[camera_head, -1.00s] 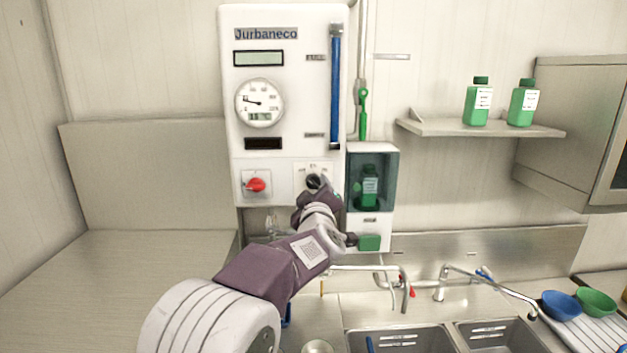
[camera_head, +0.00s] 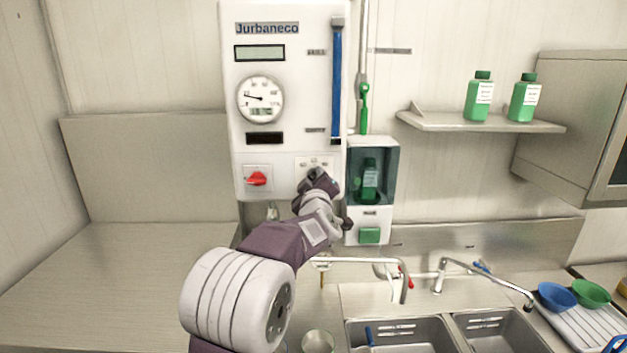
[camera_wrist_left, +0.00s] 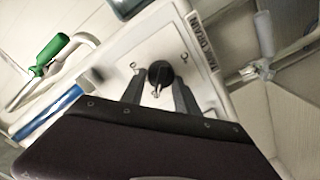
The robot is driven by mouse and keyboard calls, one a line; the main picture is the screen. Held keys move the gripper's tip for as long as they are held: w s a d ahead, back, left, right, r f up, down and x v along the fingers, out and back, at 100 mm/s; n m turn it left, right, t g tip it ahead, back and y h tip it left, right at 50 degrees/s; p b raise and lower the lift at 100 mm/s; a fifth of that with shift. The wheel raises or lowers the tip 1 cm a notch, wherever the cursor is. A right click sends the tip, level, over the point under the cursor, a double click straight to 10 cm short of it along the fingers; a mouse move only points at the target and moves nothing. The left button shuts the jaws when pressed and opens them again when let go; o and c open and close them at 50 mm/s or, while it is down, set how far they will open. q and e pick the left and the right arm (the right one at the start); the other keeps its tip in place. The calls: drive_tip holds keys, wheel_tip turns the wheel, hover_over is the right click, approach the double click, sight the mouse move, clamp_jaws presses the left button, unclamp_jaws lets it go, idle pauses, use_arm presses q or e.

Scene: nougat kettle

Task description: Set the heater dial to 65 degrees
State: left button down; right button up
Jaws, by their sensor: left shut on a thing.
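The white heater (camera_head: 293,95) marked "Jurbaneco" hangs on the wall. Its black dial (camera_wrist_left: 160,73) sits on a pale panel at the heater's lower right. In the head view my left gripper (camera_head: 315,175) is at that panel and hides most of the dial. In the left wrist view the two dark fingers of my left gripper (camera_wrist_left: 159,90) stand on either side of the dial and are shut on it. The marks around the dial are too small to read. The right gripper is out of view.
A red knob (camera_head: 257,179) is left of the dial. A round gauge (camera_head: 261,99) is above. A dispenser (camera_head: 371,190) with a green bottle is close on the right. Sinks (camera_head: 400,335) and taps lie below. The left counter (camera_head: 110,275) is clear.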

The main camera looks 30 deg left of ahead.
use_arm(q)
drive_tip(key=shift+r, duration=0.1)
drive_tip(key=m+p, duration=0.1)
drive_tip(key=m, duration=0.1)
drive_tip(key=m+p, duration=0.1)
drive_tip(key=m, duration=0.1)
drive_tip(key=shift+r+m+p, duration=0.2)
drive_tip(key=shift+m+p, duration=0.2)
drive_tip(key=shift+w+d+m+p, duration=0.1)
drive_tip(key=shift+m+p, duration=0.75)
drive_tip(key=shift+m, duration=0.95)
drive_tip(key=c, duration=1)
unclamp_jaws()
drive_tip(key=shift+o, duration=0.3)
drive_tip(key=shift+f, duration=0.15)
